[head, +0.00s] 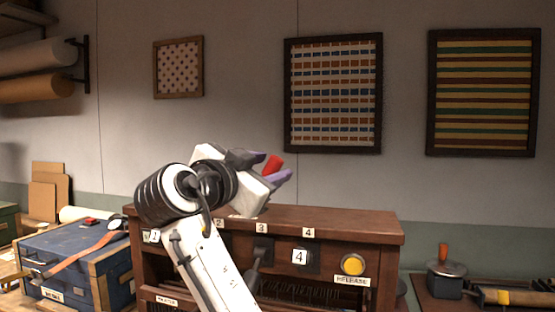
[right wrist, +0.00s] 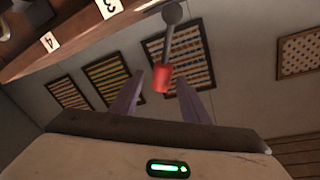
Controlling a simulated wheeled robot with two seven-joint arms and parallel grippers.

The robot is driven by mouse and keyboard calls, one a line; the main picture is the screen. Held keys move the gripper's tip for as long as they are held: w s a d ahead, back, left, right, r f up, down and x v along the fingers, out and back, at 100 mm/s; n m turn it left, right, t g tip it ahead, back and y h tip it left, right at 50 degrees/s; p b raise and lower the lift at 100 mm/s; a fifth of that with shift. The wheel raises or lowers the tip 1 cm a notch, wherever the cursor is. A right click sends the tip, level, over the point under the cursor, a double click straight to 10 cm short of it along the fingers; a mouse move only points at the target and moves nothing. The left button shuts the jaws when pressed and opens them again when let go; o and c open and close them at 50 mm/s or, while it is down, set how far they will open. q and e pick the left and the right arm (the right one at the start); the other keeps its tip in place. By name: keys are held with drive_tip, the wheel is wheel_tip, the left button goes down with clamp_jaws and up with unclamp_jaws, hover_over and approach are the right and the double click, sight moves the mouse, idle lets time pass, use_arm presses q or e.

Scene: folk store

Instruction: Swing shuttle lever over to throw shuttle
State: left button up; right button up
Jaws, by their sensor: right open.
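The shuttle lever's red grip (head: 273,163) shows above the dark wooden cabinet (head: 350,219), partly hidden by my right gripper (head: 270,169). In the right wrist view, the red grip (right wrist: 161,79) sits on a grey rod with a round grey end. My right gripper (right wrist: 160,98) is open, with its two purple fingers on either side of the grip. Gaps show beside the grip, and I cannot tell whether either finger touches it. The lever's base is hidden in the head view by my arm. My left gripper is not in view.
A blue box (head: 65,262) with a strap stands at left. A red-handled pot-like item (head: 445,268) stands at right.

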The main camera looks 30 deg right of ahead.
drive_tip(key=p+x, duration=0.1)
drive_tip(key=x, duration=0.4)
drive_tip(key=shift+a, duration=0.1)
drive_tip(key=shift+w+d, duration=0.4)
drive_tip(key=shift+d, duration=0.15)
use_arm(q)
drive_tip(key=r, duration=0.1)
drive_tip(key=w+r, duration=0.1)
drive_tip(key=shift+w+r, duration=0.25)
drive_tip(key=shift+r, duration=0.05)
use_arm(e)
drive_tip(key=shift+w+d+f, duration=0.1)
drive_tip(key=shift+w, duration=0.05)
drive_tip(key=shift+c, duration=0.4)
clamp_jaws()
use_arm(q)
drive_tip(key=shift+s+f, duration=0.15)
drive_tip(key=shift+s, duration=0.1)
